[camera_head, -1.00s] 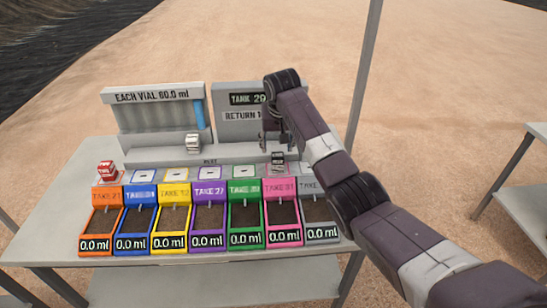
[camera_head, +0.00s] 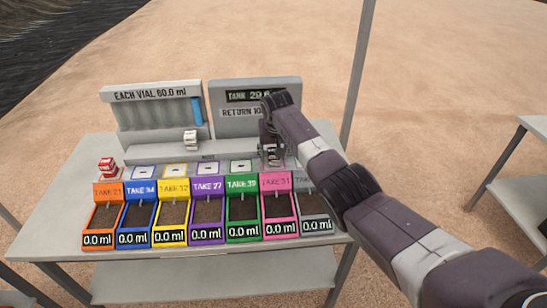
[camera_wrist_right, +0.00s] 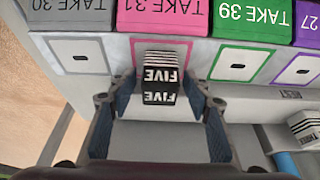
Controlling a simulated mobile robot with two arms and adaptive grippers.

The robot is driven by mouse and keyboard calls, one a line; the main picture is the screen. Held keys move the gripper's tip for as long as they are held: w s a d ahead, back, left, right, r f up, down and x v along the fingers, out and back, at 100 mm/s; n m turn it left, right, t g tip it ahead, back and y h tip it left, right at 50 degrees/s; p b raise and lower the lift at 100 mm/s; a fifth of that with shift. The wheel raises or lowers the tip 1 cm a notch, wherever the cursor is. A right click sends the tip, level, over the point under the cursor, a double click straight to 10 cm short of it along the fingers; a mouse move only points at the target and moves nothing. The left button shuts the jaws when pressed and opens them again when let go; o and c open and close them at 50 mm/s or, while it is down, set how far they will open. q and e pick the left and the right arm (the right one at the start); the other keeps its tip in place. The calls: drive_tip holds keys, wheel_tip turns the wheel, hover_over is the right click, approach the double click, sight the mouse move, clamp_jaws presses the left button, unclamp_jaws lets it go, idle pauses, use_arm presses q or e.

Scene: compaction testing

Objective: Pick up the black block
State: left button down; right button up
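The black block (camera_wrist_right: 158,82), with FIVE in white letters and black-and-white striped sides, stands on the pink-framed pad in the right wrist view. In the head view the black block (camera_head: 273,155) shows small below my right gripper (camera_head: 271,146), partly hidden by it. In the right wrist view my right gripper (camera_wrist_right: 160,103) is open, with one finger on each side of the block. Gaps show between the fingers and the block. My left gripper is not in view.
Several coloured soil trays, including the pink tray (camera_head: 277,207), line the table front. A red block (camera_head: 107,165) sits at the left and a white block (camera_head: 190,140) by the vial rack (camera_head: 155,118). A display panel (camera_head: 232,119) stands behind my gripper.

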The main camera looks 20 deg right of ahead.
drive_tip(key=c, duration=1)
clamp_jaws()
drive_tip(key=shift+r, duration=0.15)
